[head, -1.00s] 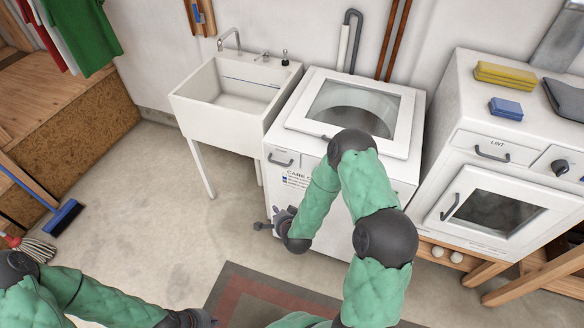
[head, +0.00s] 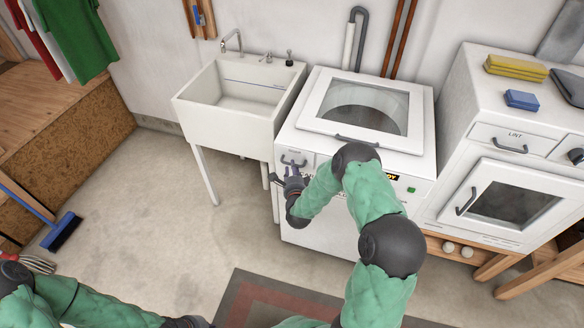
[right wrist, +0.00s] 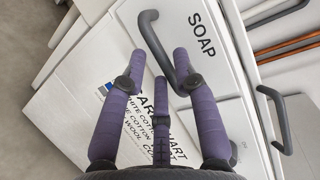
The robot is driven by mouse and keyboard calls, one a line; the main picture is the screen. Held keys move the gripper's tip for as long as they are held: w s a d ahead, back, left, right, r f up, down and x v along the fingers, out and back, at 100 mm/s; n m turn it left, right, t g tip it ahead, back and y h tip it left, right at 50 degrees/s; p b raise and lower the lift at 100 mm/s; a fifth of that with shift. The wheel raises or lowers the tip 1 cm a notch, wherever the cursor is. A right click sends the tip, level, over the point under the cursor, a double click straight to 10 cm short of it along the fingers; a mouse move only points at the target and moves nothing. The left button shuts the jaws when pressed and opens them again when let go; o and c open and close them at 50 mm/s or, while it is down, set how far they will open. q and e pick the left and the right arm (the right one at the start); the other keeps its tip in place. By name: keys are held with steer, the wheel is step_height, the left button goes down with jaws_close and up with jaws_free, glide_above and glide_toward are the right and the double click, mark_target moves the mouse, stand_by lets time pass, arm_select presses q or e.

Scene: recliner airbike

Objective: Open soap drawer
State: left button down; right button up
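The soap drawer (head: 310,158) is a white panel at the upper left of the white washer's front (head: 320,220). It looks closed. Its grey bar handle (head: 293,163) also shows in the right wrist view (right wrist: 168,55), beside the word SOAP on the drawer (right wrist: 210,50). My right gripper (head: 283,177) is just in front of and below this handle. In the right wrist view its purple fingers (right wrist: 160,60) are spread apart, with the handle at their tips; I cannot tell whether they touch. My left gripper (head: 190,322) is at the bottom edge, mostly cut off.
A white sink (head: 235,110) stands left of the washer. A dryer (head: 500,190) with a lint drawer is on the right. The washer's glass lid (head: 355,105) is down. A rug (head: 270,300) lies in front on open concrete floor.

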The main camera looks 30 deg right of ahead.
steer(key=shift+x, duration=1.25)
jaws_close()
steer(key=s+a, duration=0.8)
steer(key=a, duration=0.2)
steer(key=shift+s, duration=0.25)
jaws_free()
steer(key=v, duration=1.2)
